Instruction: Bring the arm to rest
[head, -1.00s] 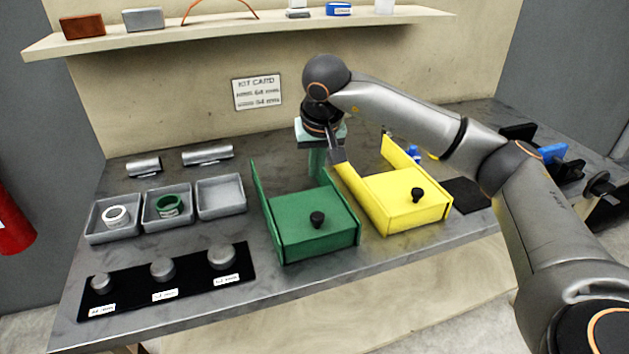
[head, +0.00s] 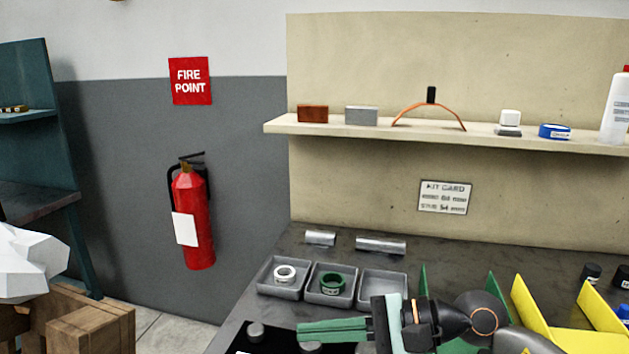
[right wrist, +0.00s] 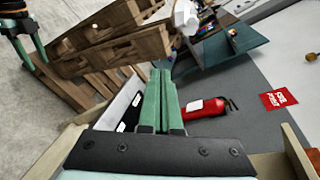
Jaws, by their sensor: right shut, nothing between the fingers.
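My right gripper (head: 300,334) is level in the head view, with its green fingers pointing left above the black mat at the front of the bench. In the right wrist view its two fingers (right wrist: 160,75) lie together with nothing between them. My right arm comes in from the lower right, and the gripper hides part of the mat and its knobs. In the right wrist view my left gripper (right wrist: 30,52) hangs at the top left, its green fingers apart and empty. It is not in the head view.
Grey trays (head: 384,287) stand just behind the right gripper, two holding a white and a green ring. Green (head: 490,285) and yellow (head: 540,315) boxes stand to the right. A shelf (head: 380,130) runs above. A fire extinguisher (head: 192,225) and wooden pallets (head: 100,325) are left of the bench.

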